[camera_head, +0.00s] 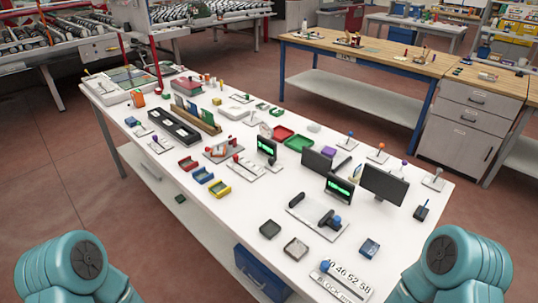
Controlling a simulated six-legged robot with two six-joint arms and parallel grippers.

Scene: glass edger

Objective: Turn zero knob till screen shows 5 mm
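A small black screen (340,187) with green characters stands on the white table; the characters are too small to read. In front of it is a grey plate with black parts (313,214) and a dark blue knob (337,221) at its right end. A second black screen (267,147) with green characters stands farther back, near a fixture with a red knob (236,158). I cannot tell which knob is the zero knob. Only teal rounded links of my two arms show at the bottom corners; both grippers are out of view.
The white table (222,215) carries red, yellow and blue bins (204,174), dark monitors (384,184), several lever fixtures, and small trays (296,248). A number plate (346,281) lies at the near edge. A blue cabinet (262,272) is underneath. A wooden bench (370,60) stands behind.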

